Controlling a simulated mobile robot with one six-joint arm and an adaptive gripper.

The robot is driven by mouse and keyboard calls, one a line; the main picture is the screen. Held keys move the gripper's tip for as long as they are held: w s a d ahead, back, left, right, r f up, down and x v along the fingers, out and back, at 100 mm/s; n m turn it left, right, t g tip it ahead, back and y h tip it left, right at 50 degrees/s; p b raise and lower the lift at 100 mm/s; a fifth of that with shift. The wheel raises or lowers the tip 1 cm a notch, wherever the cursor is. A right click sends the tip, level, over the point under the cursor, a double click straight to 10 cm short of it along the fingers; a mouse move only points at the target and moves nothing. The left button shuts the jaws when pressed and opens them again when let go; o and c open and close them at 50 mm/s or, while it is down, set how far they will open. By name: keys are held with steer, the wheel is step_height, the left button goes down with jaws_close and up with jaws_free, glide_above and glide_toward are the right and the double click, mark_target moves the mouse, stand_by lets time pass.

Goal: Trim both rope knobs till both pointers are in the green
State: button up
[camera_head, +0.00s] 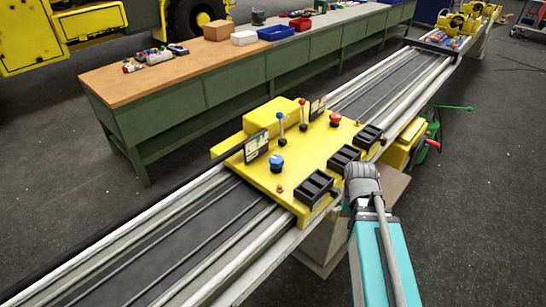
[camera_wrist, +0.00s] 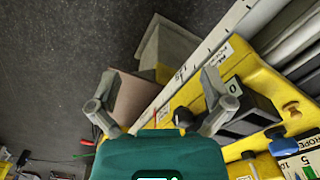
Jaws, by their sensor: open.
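On the yellow carriage in the head view stand a blue knob (camera_head: 277,163) and a red knob (camera_head: 335,119). A gauge panel (camera_head: 257,146) stands upright behind the blue knob, and another gauge panel (camera_head: 317,108) is near the red one. Their pointers are too small to read. In the wrist view a white card marked "ROPE" (camera_wrist: 303,166) is cut off at the lower right. My gripper (camera_wrist: 150,92) is open, with nothing between its fingers. In the head view my arm end is at the carriage's near right side, apart from both knobs; the fingertips are hidden there.
Black boxes (camera_head: 315,189) line the carriage's near edge. Two upright levers (camera_head: 303,115) stand between the knobs at the back. The carriage sits on long rails (camera_head: 120,250). A workbench (camera_head: 160,85) with boxes runs behind. A green and yellow machine (camera_head: 425,145) stands at right.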

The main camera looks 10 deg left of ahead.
mark_target(276, 159)
steer(key=w+a+r+m+p, duration=0.2)
steer(key=w+a, duration=0.1)
steer(key=w, duration=0.1)
steer(key=w+a+r+m+p, duration=0.2)
steer(key=w+a+r, duration=0.1)
steer(key=w, duration=0.2)
steer(key=w+a+r+m+p, duration=0.2)
steer(key=w+a+m, duration=0.1)
steer(key=w, duration=0.1)
steer(key=shift+w+a+r+p, duration=0.2)
steer(key=shift+w+a+p, duration=0.1)
steer(key=shift+a+p, duration=0.1)
steer(key=w+a+r+m+p, duration=0.3)
steer(key=w+a+m, duration=0.1)
steer(key=a, duration=0.3)
steer(key=w+a+r+m+p, duration=0.3)
steer(key=w+a+m, duration=0.1)
steer(key=w+a, duration=0.3)
steer(key=shift+w+a+r+p, duration=0.15)
steer(key=shift+a+r+p, duration=0.2)
steer(key=shift+a+p, duration=0.05)
steer(key=shift+f, duration=0.1)
step_height(276, 159, down, 14)
steer(key=b, duration=1.3)
steer(key=shift+r+b, duration=0.2)
steer(key=shift+b, duration=0.2)
